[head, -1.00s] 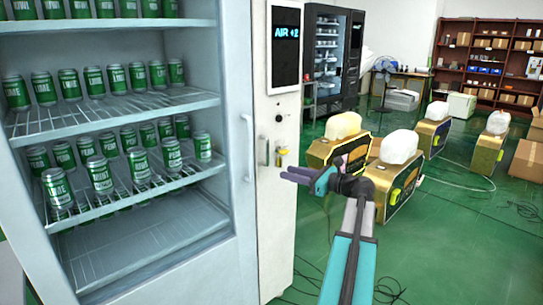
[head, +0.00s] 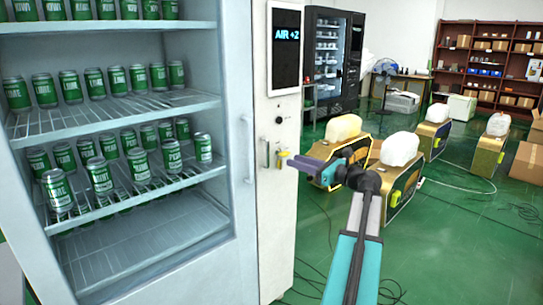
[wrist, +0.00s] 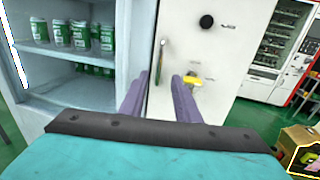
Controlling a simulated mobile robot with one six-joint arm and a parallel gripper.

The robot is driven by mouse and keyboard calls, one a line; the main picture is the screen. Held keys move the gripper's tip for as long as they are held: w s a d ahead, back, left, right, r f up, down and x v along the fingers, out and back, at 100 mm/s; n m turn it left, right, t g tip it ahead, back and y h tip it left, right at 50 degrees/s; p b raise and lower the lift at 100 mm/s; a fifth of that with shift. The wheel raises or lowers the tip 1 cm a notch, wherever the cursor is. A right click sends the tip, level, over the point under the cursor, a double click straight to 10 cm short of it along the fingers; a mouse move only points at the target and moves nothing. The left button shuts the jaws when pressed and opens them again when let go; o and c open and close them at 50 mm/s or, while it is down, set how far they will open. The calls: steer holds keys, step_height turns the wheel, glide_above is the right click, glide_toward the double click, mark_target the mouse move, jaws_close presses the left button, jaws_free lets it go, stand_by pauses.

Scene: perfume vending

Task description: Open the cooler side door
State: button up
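The cooler's side door is the off-white panel (head: 277,215) to the right of the glass-fronted shelves; it looks closed. It has a slim upright metal handle (head: 264,151), also in the wrist view (wrist: 162,58), a yellow key-like piece (wrist: 193,81) and a round black knob (wrist: 207,21). My gripper (head: 288,160) is beside the panel at about the height of the yellow piece. In the wrist view my gripper (wrist: 159,86) is open, its two purple fingers apart and pointing at the panel. The handle shows between and beyond the fingertips. Nothing is held.
The cooler's shelves (head: 120,110) hold several green cans. A grey pull bar (head: 248,148) stands on the cooler's front edge. Several gold boxes with white bags (head: 395,175) stand on the green floor at right. Cables (head: 390,292) lie on the floor.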

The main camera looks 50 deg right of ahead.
mark_target(272, 154)
steer(key=w, duration=0.3)
steer(key=w+a, duration=0.1)
steer(key=w, duration=0.7)
steer(key=shift+w+a, duration=0.25)
jaws_close()
steer(key=shift+a, duration=0.1)
